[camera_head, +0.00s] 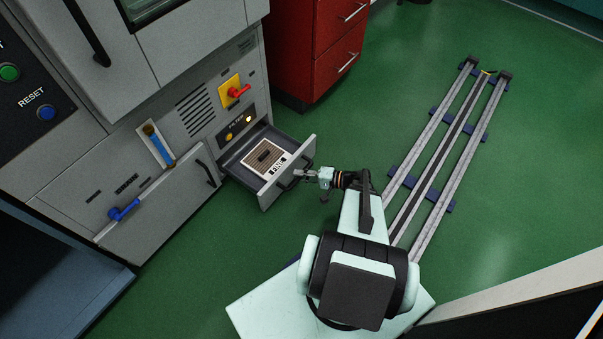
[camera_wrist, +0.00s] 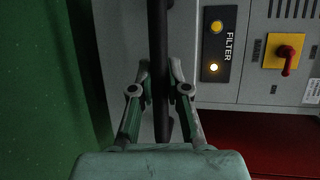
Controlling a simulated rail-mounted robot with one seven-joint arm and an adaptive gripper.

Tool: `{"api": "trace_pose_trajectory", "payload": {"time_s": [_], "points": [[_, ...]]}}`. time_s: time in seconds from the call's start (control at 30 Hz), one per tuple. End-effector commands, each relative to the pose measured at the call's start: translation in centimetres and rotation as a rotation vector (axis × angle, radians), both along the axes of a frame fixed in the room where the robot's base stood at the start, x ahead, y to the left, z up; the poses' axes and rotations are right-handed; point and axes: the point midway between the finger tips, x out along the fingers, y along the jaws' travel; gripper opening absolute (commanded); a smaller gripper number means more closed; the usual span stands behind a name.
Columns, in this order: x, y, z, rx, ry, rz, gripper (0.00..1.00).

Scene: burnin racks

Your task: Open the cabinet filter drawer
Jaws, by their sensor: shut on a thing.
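The filter drawer (camera_head: 236,161) stands pulled out from the low part of the grey cabinet (camera_head: 213,127) in the head view. A framed filter with a dark grip (camera_head: 264,156) lies inside it. The drawer's dark bar handle (camera_head: 287,180) is on its front panel. My gripper (camera_head: 302,174) is at that handle. In the wrist view my gripper (camera_wrist: 159,98) has its two fingers on either side of the dark handle bar (camera_wrist: 157,45), shut on it. The FILTER panel (camera_wrist: 220,45) with a lit lamp shows to the right of the bar.
A red drawer cabinet (camera_head: 311,50) stands behind the drawer. A yellow plate with a red switch (camera_head: 234,91) is above it. A closed panel with a dark handle (camera_head: 205,173) is to its left. Floor rails (camera_head: 446,140) run at the right. Green floor is open around the drawer front.

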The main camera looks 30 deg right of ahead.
Motion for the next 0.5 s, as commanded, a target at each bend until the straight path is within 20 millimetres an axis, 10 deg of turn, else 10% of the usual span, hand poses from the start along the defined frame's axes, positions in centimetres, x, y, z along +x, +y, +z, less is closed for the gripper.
{"api": "trace_pose_trajectory", "payload": {"time_s": [0.13, 0.23, 0.5], "points": [[-0.01, 0.04, -0.01, 0.000, 0.000, 0.002, 0.00], [0.00, 0.03, -0.01, 0.000, 0.000, 0.002, 0.41], [0.01, 0.00, -0.01, 0.000, 0.000, 0.000, 0.41]]}}
